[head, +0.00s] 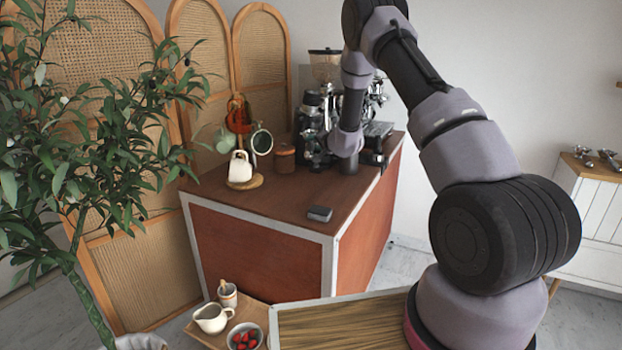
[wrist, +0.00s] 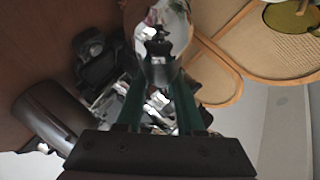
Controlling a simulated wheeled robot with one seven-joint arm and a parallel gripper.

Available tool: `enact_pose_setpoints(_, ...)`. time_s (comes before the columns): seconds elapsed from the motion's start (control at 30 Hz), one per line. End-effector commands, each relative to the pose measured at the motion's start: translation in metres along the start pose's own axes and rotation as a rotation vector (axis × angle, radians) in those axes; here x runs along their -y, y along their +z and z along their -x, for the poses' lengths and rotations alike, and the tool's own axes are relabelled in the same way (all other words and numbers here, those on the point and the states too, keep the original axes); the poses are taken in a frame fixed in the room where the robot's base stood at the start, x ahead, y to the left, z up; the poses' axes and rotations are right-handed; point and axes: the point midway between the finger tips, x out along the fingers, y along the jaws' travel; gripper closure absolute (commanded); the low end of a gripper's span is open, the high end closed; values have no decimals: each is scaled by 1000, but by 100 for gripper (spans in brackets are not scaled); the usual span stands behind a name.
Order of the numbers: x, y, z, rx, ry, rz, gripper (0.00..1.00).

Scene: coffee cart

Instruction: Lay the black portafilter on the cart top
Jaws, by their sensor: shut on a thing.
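The brown cart top (head: 280,203) fills the middle of the head view and shows at the left of the wrist view (wrist: 30,45). My arm reaches over its back part, by the coffee machine. In the wrist view the green fingers of my gripper (wrist: 158,92) are shut on a dark and metallic piece (wrist: 158,70) that appears to be the black portafilter. Its shape is only partly visible, and its handle is hidden between the fingers. In the head view my arm hides the grip. I cannot tell whether the portafilter touches the machine.
A grinder (head: 325,66) and the silver coffee machine (head: 376,92) crowd the back. A small grey block (head: 320,213) lies near the front corner. The front middle is otherwise clear.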

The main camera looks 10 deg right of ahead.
Motion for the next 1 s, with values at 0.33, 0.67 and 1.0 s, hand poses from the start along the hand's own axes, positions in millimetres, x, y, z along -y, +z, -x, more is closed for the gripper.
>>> enact_pose_setpoints(0.33, -44, 24, -16, -2, -1, -1, 100)
enact_pose_setpoints(0.67, -73, 40, -26, -1, 1, -2, 100)
enact_pose_setpoints(1.0, -76, 43, -28, -2, -2, 1, 100)
